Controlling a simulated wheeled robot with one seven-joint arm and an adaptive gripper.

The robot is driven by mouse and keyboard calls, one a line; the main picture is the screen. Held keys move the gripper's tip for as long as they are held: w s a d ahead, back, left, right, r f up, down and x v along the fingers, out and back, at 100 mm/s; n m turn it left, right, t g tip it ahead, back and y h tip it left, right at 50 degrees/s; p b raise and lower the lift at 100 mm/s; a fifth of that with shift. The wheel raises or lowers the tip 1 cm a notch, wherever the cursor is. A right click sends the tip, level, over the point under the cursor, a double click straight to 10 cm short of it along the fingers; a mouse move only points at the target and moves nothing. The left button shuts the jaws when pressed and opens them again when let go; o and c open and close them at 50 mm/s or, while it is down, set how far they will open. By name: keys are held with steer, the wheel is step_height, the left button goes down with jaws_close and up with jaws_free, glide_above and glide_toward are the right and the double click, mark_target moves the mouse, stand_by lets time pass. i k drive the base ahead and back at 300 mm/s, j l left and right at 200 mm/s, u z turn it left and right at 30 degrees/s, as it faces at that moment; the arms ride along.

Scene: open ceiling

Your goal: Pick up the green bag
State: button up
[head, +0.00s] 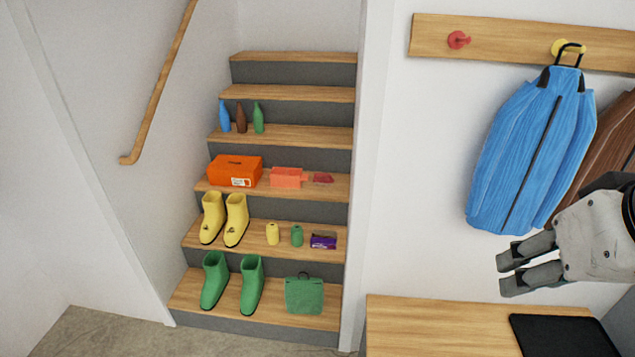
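The green bag (304,296) stands upright on the lowest visible stair tread, at its right end, with a small dark handle on top. Green boots (232,283) stand on the same tread to its left. My gripper (506,272) is at the right of the head view, well to the right of the bag and apart from it. Its two fingers point left, with a narrow gap showing between them, and no object is visible in it.
Higher treads hold yellow boots (224,219), small cans, an orange box (235,170) and bottles (241,118). A white wall edge (366,180) separates the stairs from a wooden bench (440,325) with a black mat (563,336). A blue jacket (530,150) hangs above my gripper.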

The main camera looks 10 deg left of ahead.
mark_target(303, 295)
steer(key=i+j, duration=0.1)
steer(key=j, duration=0.45)
steer(key=i+j, duration=0.1)
steer(key=j, duration=0.5)
steer(key=i+j, duration=0.1)
steer(key=j, duration=0.45)
steer(key=i+j, duration=0.1)
steer(key=j, duration=0.45)
steer(key=i+j, duration=0.7)
steer(key=j+z, duration=0.05)
